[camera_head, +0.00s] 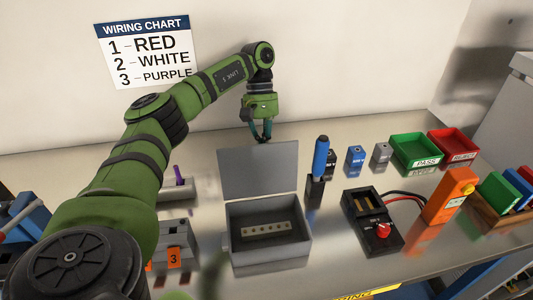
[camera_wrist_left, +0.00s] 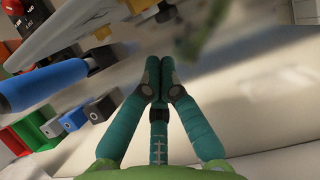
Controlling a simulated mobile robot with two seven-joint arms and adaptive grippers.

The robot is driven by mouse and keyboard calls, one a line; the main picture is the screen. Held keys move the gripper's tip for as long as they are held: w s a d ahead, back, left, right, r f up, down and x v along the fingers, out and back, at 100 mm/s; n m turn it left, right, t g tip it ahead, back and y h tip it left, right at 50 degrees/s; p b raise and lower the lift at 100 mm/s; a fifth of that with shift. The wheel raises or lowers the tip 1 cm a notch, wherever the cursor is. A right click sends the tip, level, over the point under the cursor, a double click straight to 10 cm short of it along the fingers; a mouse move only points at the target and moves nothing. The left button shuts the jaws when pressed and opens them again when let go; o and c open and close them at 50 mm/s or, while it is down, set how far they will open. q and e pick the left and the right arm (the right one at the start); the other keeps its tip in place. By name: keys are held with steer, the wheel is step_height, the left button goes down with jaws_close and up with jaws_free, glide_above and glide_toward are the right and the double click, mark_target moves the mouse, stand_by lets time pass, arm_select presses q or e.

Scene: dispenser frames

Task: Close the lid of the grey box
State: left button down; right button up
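The grey box (camera_head: 270,253) stands open on the bench in the head view, with a pale strip with holes (camera_head: 265,229) inside. Its lid (camera_head: 258,170) stands raised at the back edge, roughly upright. My left gripper (camera_head: 262,139) is just above and behind the lid's top edge, fingers pointing down. In the left wrist view its fingertips (camera_wrist_left: 159,72) are together with nothing between them. I cannot tell whether the fingers touch the lid. My right gripper is not in view.
A blue-handled tool (camera_head: 320,158) stands right of the lid. A black device with a red knob (camera_head: 372,220), an orange meter (camera_head: 449,195) and green (camera_head: 414,150) and red (camera_head: 454,146) trays lie further right. A block labelled 3 (camera_head: 177,242) sits left of the box.

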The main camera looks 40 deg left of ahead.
mark_target(267, 151)
arm_select(q)
steer(key=shift+s+d+r+p, duration=0.25)
steer(key=shift+s+d+r, duration=0.05)
steer(key=shift+s+d, duration=0.2)
steer(key=shift+s+d+r+p, duration=0.25)
steer(key=shift+s+d+r, duration=0.1)
steer(key=shift+d, duration=0.15)
steer(key=shift+s+d+f, duration=0.15)
steer(key=shift+s+d, duration=0.1)
steer(key=shift+d, duration=0.05)
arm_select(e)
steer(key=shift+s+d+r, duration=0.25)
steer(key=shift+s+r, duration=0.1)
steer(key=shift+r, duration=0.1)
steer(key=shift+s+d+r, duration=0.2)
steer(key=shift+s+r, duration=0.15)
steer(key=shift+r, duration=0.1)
arm_select(q)
steer(key=shift+w, duration=0.1)
